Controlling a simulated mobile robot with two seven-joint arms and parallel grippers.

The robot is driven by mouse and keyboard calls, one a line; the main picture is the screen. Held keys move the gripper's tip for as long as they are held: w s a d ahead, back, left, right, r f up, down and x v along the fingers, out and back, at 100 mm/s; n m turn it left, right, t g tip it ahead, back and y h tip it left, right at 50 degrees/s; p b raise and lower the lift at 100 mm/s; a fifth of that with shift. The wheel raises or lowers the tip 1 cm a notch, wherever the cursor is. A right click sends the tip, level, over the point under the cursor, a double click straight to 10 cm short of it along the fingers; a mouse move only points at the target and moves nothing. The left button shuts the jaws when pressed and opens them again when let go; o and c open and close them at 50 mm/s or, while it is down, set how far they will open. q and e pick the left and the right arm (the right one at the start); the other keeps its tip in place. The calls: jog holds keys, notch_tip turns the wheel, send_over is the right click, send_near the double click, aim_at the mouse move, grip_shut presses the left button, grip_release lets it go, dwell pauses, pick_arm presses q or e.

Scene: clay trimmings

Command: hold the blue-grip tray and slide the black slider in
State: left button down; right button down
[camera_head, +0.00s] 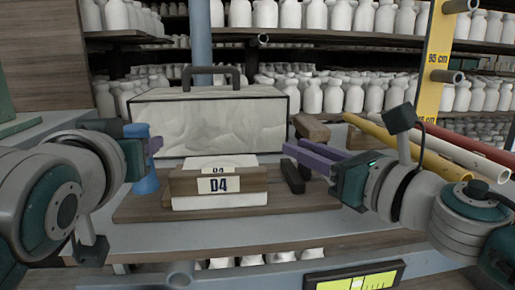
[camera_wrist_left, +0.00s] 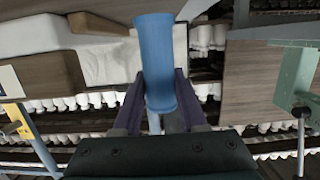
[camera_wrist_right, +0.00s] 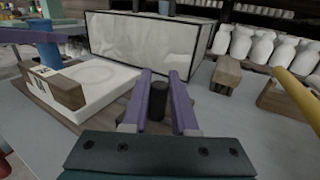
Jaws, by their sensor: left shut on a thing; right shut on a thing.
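The tray (camera_head: 130,208) is a brown wooden board on the grey bench. A blue upright grip (camera_head: 145,178) stands at its left end. My left gripper (camera_head: 153,147) is shut around the grip, which shows between its purple fingers in the left wrist view (camera_wrist_left: 155,55). The black slider (camera_head: 292,178) is a short dark bar at the tray's right part. My right gripper (camera_head: 288,151) is shut on it; its dark upright end shows between the fingers in the right wrist view (camera_wrist_right: 158,100). A gap separates the slider from a white slab (camera_head: 220,202) with a wooden D4 block.
A large pale case (camera_head: 210,125) with a dark handle stands right behind the tray. Wooden blocks (camera_head: 312,128) and coloured tubes (camera_head: 440,165) lie at the back right. A yellow-green gauge (camera_head: 355,281) is at the front edge. Shelves of white bottles fill the background.

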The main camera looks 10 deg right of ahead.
pick_arm(q)
jog(key=shift+f, duration=0.35)
pick_arm(e)
jog(key=shift+a, duration=0.15)
dwell(0.3)
jog(key=shift+a, duration=1.95)
jog(key=c, duration=0.7)
grip_release()
jog(key=shift+d, duration=0.1)
pick_arm(q)
jog(key=shift+r, duration=0.1)
pick_arm(e)
jog(key=v, duration=1.1)
jog(key=shift+s+d, duration=0.1)
jog(key=shift+s, duration=0.3)
